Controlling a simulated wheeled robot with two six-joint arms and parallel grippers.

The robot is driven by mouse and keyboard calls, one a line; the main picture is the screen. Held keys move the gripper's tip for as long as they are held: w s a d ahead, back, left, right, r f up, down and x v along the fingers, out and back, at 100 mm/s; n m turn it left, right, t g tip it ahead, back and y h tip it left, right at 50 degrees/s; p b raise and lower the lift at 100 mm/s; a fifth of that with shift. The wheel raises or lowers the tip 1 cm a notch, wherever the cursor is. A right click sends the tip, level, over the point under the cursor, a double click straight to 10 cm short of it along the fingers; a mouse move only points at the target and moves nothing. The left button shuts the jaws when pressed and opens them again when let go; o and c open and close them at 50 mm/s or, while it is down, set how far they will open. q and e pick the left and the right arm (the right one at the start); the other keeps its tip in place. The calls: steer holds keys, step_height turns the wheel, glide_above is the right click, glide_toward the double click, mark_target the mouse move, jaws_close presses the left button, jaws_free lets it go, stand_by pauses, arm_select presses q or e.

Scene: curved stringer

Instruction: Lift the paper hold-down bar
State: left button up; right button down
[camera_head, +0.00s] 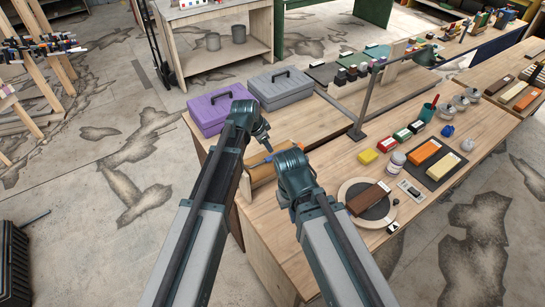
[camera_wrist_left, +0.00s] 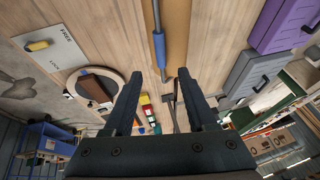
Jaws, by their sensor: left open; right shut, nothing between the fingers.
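The paper hold-down bar (camera_wrist_left: 159,46) is a thin grey rod with a blue sleeve, lying along the edge of a strip of brown paper (camera_wrist_left: 178,30) in the left wrist view. My left gripper (camera_wrist_left: 160,76) is open and empty, its fingers apart near the near end of the bar, not closed on it. In the head view my arms mostly hide the bar and part of the brown paper roll (camera_head: 262,176). My right gripper (camera_head: 286,197) is shut and empty, partly hidden behind its own wrist, beside the paper at the bench's near side.
A purple toolbox (camera_head: 221,108) and a grey toolbox (camera_head: 281,87) stand behind the paper. A round turntable (camera_head: 350,187) with a brown block lies to the right. A grey post (camera_head: 367,100) rises mid-bench.

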mark_target(273, 155)
arm_select(q)
steer(key=b+x, duration=1)
steer(key=x, duration=0.2)
steer(key=shift+f, duration=0.1)
jaws_close()
stand_by(1.1)
